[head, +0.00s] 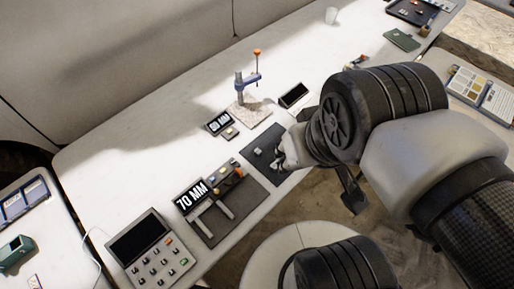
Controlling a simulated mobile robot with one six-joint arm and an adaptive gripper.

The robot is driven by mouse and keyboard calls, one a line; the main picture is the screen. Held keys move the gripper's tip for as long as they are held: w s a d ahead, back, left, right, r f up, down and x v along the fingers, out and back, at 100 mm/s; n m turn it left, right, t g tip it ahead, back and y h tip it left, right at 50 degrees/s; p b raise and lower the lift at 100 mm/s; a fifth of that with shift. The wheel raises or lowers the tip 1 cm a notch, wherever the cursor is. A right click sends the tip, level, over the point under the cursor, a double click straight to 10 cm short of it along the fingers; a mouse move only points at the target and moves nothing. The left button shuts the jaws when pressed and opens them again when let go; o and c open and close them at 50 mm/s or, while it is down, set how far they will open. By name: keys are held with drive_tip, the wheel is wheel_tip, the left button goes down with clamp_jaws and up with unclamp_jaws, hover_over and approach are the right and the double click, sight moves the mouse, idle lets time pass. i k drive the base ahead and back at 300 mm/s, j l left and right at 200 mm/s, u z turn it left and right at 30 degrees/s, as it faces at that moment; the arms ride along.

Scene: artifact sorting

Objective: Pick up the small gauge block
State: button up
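A small light-grey block (259,152), which looks like a gauge block, lies on a dark mat (252,165) near the table's front edge. Another small block (231,132) sits beside a black sign (219,123) that seems to read 60 MM. My gripper (279,160) is over the right part of the dark mat, just right of the grey block and apart from it in the picture. My arm covers part of the gripper, and its fingers are too small to tell whether they are open.
A comparator stand (240,88) with an orange top stands behind the mat. A caliper (213,208) and a 70 MM sign (191,196) lie on another dark mat to the left. A button panel (155,250) is at front left.

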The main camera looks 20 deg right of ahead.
sight(257, 152)
drive_tip(key=k+j+u, duration=0.1)
drive_tip(key=u, duration=0.15)
drive_tip(key=k+j+u, duration=0.1)
drive_tip(key=j+u, duration=0.15)
drive_tip(key=z, duration=0.7)
drive_tip(key=i+l+u, duration=0.2)
drive_tip(key=l+u, duration=0.2)
drive_tip(key=i+l+u, duration=0.1)
drive_tip(key=l+u, duration=0.3)
drive_tip(key=l, duration=0.2)
drive_tip(key=l+u, duration=0.4)
drive_tip(key=l, duration=0.15)
